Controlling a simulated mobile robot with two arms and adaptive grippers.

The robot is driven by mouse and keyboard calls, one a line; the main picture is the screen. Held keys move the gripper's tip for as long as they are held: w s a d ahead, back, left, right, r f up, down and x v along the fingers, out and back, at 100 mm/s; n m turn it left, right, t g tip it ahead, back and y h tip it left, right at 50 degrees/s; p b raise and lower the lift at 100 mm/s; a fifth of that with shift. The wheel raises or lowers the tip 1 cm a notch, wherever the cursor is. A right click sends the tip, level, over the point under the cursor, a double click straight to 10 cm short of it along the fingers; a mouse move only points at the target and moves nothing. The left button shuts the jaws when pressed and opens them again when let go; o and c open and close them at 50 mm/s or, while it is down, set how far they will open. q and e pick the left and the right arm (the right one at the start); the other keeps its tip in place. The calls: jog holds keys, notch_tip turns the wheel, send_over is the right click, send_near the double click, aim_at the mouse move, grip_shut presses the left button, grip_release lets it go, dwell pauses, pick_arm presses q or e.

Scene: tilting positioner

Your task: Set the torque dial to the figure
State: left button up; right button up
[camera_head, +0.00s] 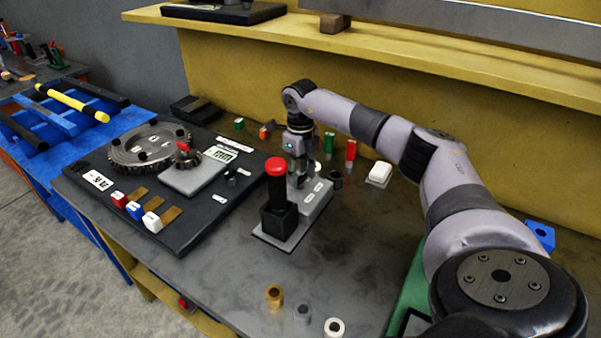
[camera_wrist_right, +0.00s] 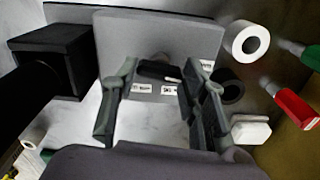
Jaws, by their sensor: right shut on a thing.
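My right gripper (camera_head: 297,178) reaches down at the grey box with small white labels (camera_head: 318,202), behind the red-topped black post. In the right wrist view its fingers (camera_wrist_right: 158,98) stand on both sides of a dark knob, which I take as the torque dial (camera_wrist_right: 158,70). The gripper is shut on it. White labels (camera_wrist_right: 168,89) lie beside the dial, too small and blurred to read. The gripper hides the dial in the head view. My left gripper is not in view.
The black post with a red top (camera_head: 276,190) stands close in front of the gripper. A black board (camera_head: 190,225) with gears and coloured blocks lies to the left. A white block (camera_head: 380,172) sits to the right. Several rings stand near the front edge.

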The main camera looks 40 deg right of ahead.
aim_at(301, 176)
jog(key=shift+n, duration=0.6)
jog(key=o, duration=1.2)
jog(key=shift+c, duration=0.2)
notch_tip(301, 176, up, 12)
dwell(0.4)
